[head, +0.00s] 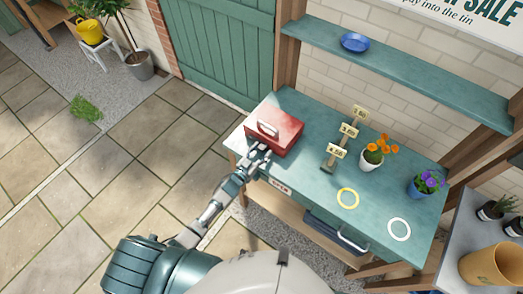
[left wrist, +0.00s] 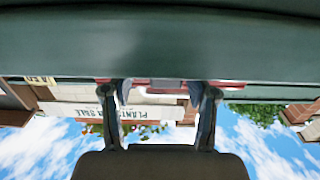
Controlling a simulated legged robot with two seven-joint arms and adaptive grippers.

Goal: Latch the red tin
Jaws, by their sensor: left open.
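The red tin (head: 284,137) sits on the back left part of the green table. Its lid looks down, with a pale handle on top. Whether the latch is fastened is too small to tell. My left gripper (head: 259,153) is at the tin's front left side, close to it; contact cannot be told. In the left wrist view, which is upside down, my left gripper (left wrist: 160,97) has its two fingers spread with nothing held between them. A strip of the red tin (left wrist: 145,84) shows beyond the fingertips. My right gripper is not in view.
The green table (head: 300,190) also holds price signs (head: 348,131), an orange-flowered pot (head: 371,160), a purple-flowered pot (head: 421,189), a yellow ring (head: 348,198) and a white ring (head: 399,229). A shelf (head: 400,70) with a blue dish (head: 355,42) is above.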

